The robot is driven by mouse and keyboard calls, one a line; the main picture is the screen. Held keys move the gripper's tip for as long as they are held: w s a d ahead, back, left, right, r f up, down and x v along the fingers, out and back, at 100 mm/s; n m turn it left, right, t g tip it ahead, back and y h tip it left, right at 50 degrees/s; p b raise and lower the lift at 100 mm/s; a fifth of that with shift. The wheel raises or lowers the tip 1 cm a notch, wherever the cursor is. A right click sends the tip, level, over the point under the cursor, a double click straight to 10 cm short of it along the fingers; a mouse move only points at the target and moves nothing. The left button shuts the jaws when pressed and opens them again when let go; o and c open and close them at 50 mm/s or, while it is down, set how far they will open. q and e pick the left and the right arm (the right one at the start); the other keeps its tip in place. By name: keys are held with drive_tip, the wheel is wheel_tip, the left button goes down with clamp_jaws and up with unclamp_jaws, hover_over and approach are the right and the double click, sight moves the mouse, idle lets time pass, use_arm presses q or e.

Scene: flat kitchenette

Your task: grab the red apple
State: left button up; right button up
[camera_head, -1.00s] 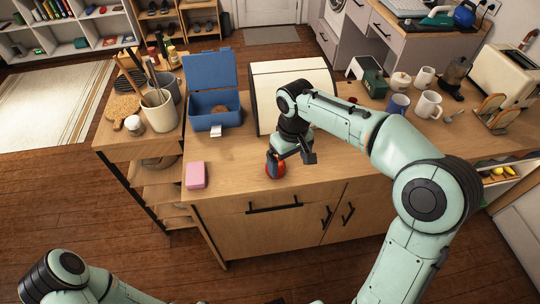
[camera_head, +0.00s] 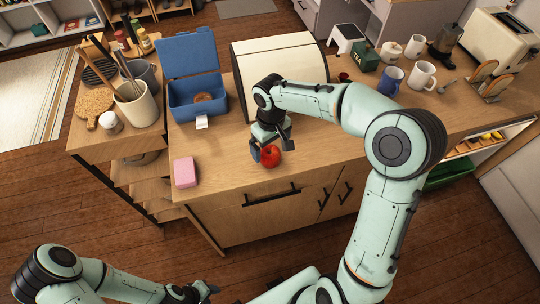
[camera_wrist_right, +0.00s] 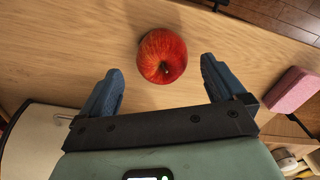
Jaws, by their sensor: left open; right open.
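The red apple (camera_head: 270,156) sits on the wooden counter (camera_head: 225,185) near its front edge. In the right wrist view the apple (camera_wrist_right: 162,56) lies just ahead of and between the two spread blue fingertips, touching neither that I can see. My right gripper (camera_head: 270,150) is open and empty, low over the counter right at the apple; it also shows in the right wrist view (camera_wrist_right: 158,82). My left gripper (camera_head: 205,290) is open, low at the bottom of the head view, away from the counter.
A pink block (camera_head: 185,172) lies left of the apple. A blue open box (camera_head: 198,105) and a cream bread box (camera_head: 285,62) stand behind. Mugs (camera_head: 391,80) and a toaster (camera_head: 497,40) are at the right. The counter between pink block and apple is clear.

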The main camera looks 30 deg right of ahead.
sight(270, 151)
wheel_tip(270, 151, down, 5)
drive_tip(key=shift+s+a+r, duration=0.1)
drive_tip(key=shift+a, duration=0.05)
drive_tip(key=c, duration=1.1)
drive_tip(key=shift+r, duration=0.1)
drive_tip(key=shift+c, duration=0.2)
